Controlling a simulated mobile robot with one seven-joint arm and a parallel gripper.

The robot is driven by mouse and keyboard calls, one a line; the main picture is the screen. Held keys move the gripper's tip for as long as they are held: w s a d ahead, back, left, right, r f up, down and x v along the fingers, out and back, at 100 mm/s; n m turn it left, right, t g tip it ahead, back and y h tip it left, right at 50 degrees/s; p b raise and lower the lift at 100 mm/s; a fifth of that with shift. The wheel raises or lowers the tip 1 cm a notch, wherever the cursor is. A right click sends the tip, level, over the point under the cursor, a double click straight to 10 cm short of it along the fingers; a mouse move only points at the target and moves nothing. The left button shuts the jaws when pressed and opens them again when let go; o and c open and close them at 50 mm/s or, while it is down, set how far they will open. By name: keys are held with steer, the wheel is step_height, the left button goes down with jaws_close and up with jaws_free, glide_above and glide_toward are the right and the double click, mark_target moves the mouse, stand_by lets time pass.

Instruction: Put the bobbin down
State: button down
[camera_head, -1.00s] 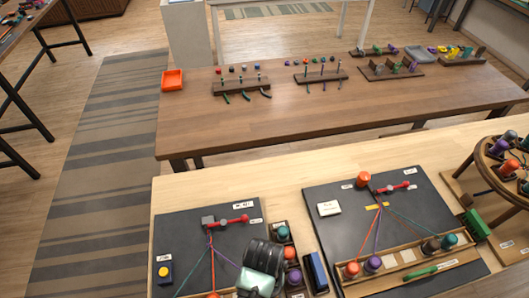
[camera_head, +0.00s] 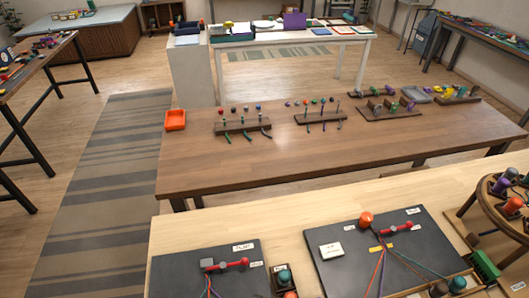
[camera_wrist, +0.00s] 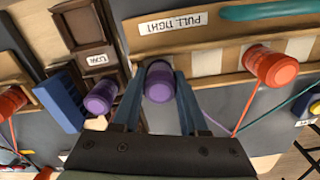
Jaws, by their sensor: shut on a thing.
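In the wrist view a purple bobbin (camera_wrist: 159,82) is between the fingers of my gripper (camera_wrist: 159,100), which is shut on it. The bobbin overlaps the near edge of a wooden rack (camera_wrist: 205,62) labelled PULL TIGHT; I cannot tell whether it touches the rack. A purple cord runs from near the right finger to a meeting point with an orange cord. An orange bobbin (camera_wrist: 270,66) stands in the rack to the right. Another purple bobbin (camera_wrist: 100,97) is just left of my left finger. The head view does not show my gripper.
In the head view two dark boards, left (camera_head: 175,272) and right (camera_head: 340,273), are on the pale table (camera_head: 200,232). A round wooden stand (camera_head: 484,197) is at right.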

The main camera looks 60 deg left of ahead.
steer(key=shift+s+d+f, duration=0.1)
steer(key=shift+s+f, duration=0.05)
steer(key=shift+f, duration=0.2)
steer(key=shift+c, duration=2.4)
jaws_free()
steer(key=shift+o, duration=0.2)
steer(key=shift+s+f, duration=0.1)
steer(key=shift+d, duration=0.15)
step_height(320, 180, up, 14)
steer(key=shift+w+a+f+p, duration=0.25)
steer(key=shift+p, duration=0.05)
